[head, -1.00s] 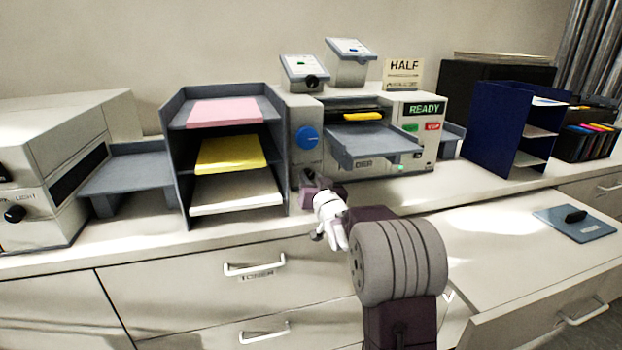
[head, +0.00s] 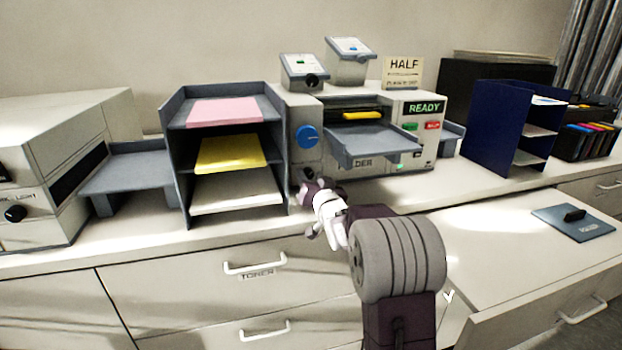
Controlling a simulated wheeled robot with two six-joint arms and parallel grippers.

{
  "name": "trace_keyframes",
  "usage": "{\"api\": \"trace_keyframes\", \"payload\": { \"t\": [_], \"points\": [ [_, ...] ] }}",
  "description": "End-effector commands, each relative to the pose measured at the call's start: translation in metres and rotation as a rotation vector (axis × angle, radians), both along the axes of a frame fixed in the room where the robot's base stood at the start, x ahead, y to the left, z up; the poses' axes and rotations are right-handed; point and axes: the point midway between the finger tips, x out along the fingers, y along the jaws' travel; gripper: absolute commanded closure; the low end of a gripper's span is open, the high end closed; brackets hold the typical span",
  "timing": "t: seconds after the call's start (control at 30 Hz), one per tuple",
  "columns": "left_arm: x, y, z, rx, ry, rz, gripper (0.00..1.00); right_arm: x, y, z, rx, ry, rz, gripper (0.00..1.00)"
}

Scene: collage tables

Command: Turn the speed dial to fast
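A light grey machine with a READY display (head: 424,108) stands on the counter. Its left panel carries a large blue knob (head: 306,137) and, below it, a small dark knob (head: 306,170). No speed marking is legible, so I cannot tell which knob is the speed dial. My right gripper (head: 303,190) is in front of the lower left panel, just below the small dark knob, and appears apart from it. Its fingers are small and partly hidden by its wrist, so their opening is unclear. My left gripper is not in view.
A grey tray (head: 375,145) juts out from the machine. A paper rack (head: 180,147) stands close left of my gripper. Another machine with a black knob (head: 15,213) is far left. A blue rack (head: 490,128) stands right. An open drawer (head: 490,245) juts out at lower right.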

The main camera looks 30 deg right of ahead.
Motion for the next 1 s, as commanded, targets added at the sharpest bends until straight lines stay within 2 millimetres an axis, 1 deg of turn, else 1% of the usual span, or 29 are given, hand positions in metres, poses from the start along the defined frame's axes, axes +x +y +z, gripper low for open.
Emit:
{"api": "trace_keyframes", "payload": {
  "t": [0.27, 0.37, 0.47, 0.6, 0.73, 0.8, 0.87, 1.0],
  "points": [
    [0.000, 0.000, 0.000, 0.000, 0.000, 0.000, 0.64, 0.000, 0.000, 0.000, -0.001, 0.001, 0.000, 0.49],
    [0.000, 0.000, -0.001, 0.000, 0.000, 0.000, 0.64, -0.005, 0.001, -0.001, -0.001, 0.001, -0.001, 0.49],
    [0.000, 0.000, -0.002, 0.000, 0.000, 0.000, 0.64, -0.020, 0.004, -0.001, -0.001, 0.002, -0.002, 0.49],
    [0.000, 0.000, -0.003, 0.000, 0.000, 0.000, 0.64, -0.051, 0.012, 0.000, -0.001, 0.001, -0.001, 0.49],
    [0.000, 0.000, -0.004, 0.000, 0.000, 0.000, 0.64, -0.074, 0.017, 0.000, -0.001, 0.000, -0.002, 0.49],
    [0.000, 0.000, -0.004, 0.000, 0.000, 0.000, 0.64, -0.082, 0.019, 0.000, -0.001, 0.000, -0.001, 0.49],
    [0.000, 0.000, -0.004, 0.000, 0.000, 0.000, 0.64, -0.086, 0.021, 0.000, -0.001, 0.000, 0.000, 0.49],
    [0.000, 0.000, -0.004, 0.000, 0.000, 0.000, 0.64, -0.089, 0.021, 0.000, -0.001, 0.000, 0.000, 0.49]
  ]
}}
